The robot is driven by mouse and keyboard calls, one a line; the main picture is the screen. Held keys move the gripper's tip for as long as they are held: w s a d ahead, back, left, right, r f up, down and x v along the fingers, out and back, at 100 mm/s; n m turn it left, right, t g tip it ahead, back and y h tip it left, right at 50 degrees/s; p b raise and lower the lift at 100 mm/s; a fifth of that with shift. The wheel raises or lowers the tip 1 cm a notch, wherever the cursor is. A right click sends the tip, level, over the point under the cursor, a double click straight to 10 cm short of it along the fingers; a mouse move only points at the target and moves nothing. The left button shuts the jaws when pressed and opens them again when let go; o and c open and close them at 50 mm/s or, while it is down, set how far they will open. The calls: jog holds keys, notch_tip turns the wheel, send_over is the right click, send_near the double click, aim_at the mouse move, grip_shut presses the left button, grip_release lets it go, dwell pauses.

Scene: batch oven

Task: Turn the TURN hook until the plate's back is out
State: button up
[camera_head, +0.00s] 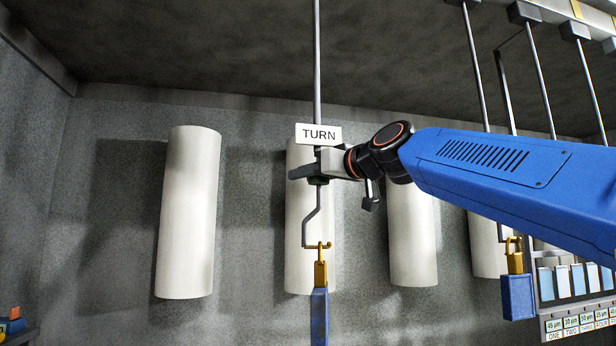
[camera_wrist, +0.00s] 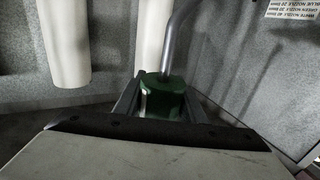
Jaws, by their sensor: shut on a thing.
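The TURN hook (camera_head: 317,80) is a thin grey rod hanging from above, with a white TURN sign (camera_head: 319,134) on it. My gripper (camera_head: 308,171) is shut on the hook's dark green grip just below the sign. In the wrist view the green grip (camera_wrist: 163,99) sits between the fingers, with the rod rising from it. Below, the rod cranks sideways to a brass crosspiece and clip (camera_head: 320,272). The blue plate (camera_head: 319,315) hangs from this clip. It looks narrow, seen nearly edge-on, and its lower end is cut off by the picture's edge.
Several white cylinders (camera_head: 188,212) stand along the grey wall behind. Another blue plate (camera_head: 517,296) hangs from a hook at the right. A labelled rack (camera_head: 580,322) with pale cards is at the lower right. Coloured items (camera_head: 13,322) sit at the lower left.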

jog(key=shift+n+g+y, duration=0.3)
jog(key=shift+y, duration=0.1)
jog(key=shift+s+a+n+g+y, duration=0.15)
jog(key=shift+s+n+g+y, duration=0.4)
jog(key=shift+n+g, duration=2.7)
jog(key=shift+s+a+n+g+y, duration=0.15)
jog(key=shift+s+n+g, duration=0.8)
jog(key=shift+n+g, duration=2.35)
jog(key=shift+s+a+n+g+y, duration=0.25)
jog(key=shift+s+n+g, duration=0.85)
jog(key=shift+g, duration=3.95)
jog(key=shift+w+d+n+g+h, duration=0.2)
jog(key=shift+n+g+h, duration=0.1)
jog(key=shift+n, duration=0.35)
jog(key=o, duration=1)
jog(key=shift+o, duration=0.2)
